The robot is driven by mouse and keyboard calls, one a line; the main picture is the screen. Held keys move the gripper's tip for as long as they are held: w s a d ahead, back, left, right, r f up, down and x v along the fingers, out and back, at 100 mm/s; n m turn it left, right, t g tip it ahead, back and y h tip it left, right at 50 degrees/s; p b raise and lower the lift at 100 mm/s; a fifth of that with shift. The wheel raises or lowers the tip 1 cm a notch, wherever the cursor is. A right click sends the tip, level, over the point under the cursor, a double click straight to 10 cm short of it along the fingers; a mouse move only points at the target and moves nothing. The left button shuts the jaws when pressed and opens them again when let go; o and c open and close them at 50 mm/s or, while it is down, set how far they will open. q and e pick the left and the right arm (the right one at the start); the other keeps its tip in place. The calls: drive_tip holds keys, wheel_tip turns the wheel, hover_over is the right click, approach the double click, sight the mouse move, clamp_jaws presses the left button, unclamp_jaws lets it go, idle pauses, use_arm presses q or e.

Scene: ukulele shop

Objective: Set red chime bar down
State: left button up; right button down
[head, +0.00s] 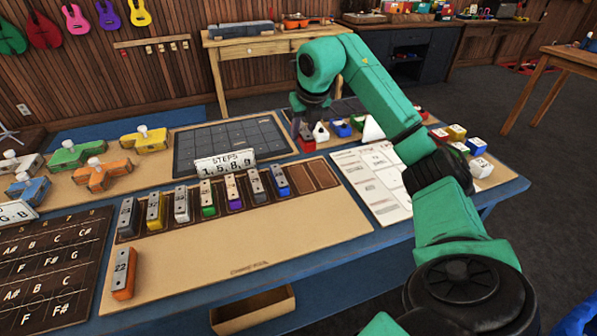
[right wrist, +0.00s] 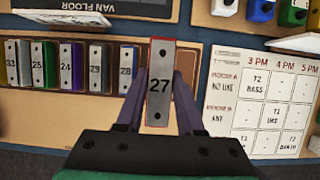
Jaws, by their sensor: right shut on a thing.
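The red chime bar (right wrist: 158,80), with a grey top marked 27, is upright in the right wrist view, between the fingers of my right gripper (right wrist: 160,100). In the head view my right gripper (head: 306,122) is shut on the red chime bar (head: 306,139), near the back right of the brown slotted rack (head: 325,177). Empty slots show at the rack's right end. I cannot tell the gap between bar and rack. My left gripper is not in view.
Several chime bars (head: 208,203) stand in the rack, with blue bar 28 (right wrist: 128,70) last before the empty slots. An orange bar 22 (head: 122,272) lies in front. A steps sign (head: 225,162) stands behind. A paper chart (head: 375,178) lies right.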

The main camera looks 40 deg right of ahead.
sight(309, 142)
drive_tip(key=f, duration=1.2)
drive_tip(key=shift+w+f, duration=0.2)
drive_tip(key=shift+f, duration=0.5)
drive_tip(key=shift+w+f, duration=0.1)
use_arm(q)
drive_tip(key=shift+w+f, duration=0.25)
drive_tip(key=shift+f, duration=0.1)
use_arm(e)
drive_tip(key=c, duration=0.5)
unclamp_jaws()
drive_tip(key=shift+c, duration=0.2)
drive_tip(key=shift+r, duration=0.5)
use_arm(q)
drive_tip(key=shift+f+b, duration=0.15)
drive_tip(key=shift+b, duration=0.15)
use_arm(e)
drive_tip(key=v, duration=1.1)
drive_tip(key=shift+a+r, duration=0.1)
